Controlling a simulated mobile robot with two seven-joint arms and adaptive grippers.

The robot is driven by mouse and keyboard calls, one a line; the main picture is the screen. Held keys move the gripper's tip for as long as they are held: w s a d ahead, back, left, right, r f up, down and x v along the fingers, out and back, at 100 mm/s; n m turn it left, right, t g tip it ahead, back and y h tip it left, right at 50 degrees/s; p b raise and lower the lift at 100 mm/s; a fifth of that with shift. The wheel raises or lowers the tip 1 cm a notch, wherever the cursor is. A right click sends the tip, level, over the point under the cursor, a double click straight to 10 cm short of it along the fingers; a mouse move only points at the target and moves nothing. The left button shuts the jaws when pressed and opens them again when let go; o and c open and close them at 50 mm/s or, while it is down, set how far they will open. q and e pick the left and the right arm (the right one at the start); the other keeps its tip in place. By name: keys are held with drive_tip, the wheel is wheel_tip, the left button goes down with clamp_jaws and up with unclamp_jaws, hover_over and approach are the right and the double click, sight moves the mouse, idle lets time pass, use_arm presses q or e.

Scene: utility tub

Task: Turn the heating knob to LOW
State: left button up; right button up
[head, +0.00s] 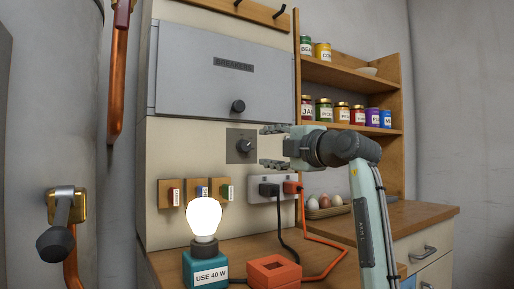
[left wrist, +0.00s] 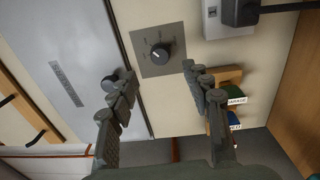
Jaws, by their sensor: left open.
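The heating knob (head: 244,145) is a small dark round knob on a grey square plate, on the cream wall panel below the breaker box. In the left wrist view the knob (left wrist: 160,53) shows on its plate, with small marks around it too small to read. My left gripper (head: 266,147) is open and empty, just right of the knob in the head view, with its fingers pointing at the plate. In the left wrist view my left gripper (left wrist: 160,74) has its fingers spread, one on each side of the knob, apart from it. My right gripper is not in view.
The breaker box (head: 222,75) with its own dark knob (head: 238,106) is above. A socket strip (head: 273,188) with plugs and tagged hooks (head: 195,192) are below. A lit bulb (head: 204,217) and an orange block (head: 274,272) are on the counter. Shelves with jars (head: 324,111) are at right.

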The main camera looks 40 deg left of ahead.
use_arm(q)
drive_tip(key=shift+v, duration=1.65)
